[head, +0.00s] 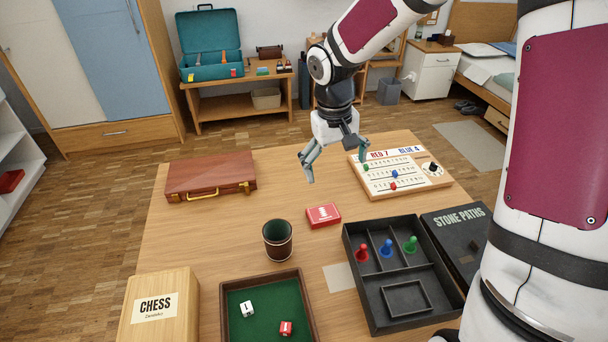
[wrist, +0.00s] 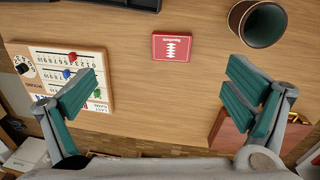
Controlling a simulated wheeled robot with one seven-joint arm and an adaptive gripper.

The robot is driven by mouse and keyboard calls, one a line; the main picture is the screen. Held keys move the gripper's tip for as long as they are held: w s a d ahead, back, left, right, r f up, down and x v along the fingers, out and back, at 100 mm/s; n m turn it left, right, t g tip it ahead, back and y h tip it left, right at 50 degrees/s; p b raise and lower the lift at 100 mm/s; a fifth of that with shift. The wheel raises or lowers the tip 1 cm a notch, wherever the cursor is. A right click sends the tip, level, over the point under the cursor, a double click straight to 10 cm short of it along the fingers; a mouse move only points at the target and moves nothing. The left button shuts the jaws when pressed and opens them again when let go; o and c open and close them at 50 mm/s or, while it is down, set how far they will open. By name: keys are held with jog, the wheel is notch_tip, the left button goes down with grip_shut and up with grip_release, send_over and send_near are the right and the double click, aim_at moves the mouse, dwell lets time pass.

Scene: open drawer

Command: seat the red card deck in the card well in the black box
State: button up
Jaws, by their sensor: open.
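The red card deck (head: 323,215) lies flat on the wooden table, between the dice cup and the black box. In the wrist view the red card deck (wrist: 172,47) lies beyond my fingertips, between them from side to side. The black box (head: 372,306) is open at the front right. Its card well (head: 406,298) is a raised rectangular frame in the front compartment and looks empty. Red, blue and green pawns stand in the box's back slots. My gripper (head: 335,164) is open and empty above the table's far part; its teal fingers (wrist: 160,95) are spread wide in the wrist view.
A dark dice cup (head: 278,240) stands left of the deck. A green-lined dice tray (head: 268,308) and a chess box (head: 160,308) are at the front. A scoreboard (head: 398,172) lies back right, a brown case (head: 210,175) back left. The STONE PATHS lid (head: 455,235) lies beside the box.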

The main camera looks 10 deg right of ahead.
jog(key=y, duration=0.1)
send_over(324, 214)
notch_tip(324, 214, down, 6)
jog(key=f, duration=0.5)
jog(key=f+b, duration=0.1)
jog(key=f, duration=0.2)
jog(key=shift+a+f, duration=0.3)
jog(key=shift+d+f, duration=0.15)
jog(key=shift+f, duration=1.25)
jog(key=shift+d+f, duration=0.1)
jog(key=shift+f, duration=1.25)
jog(key=c, duration=1.3)
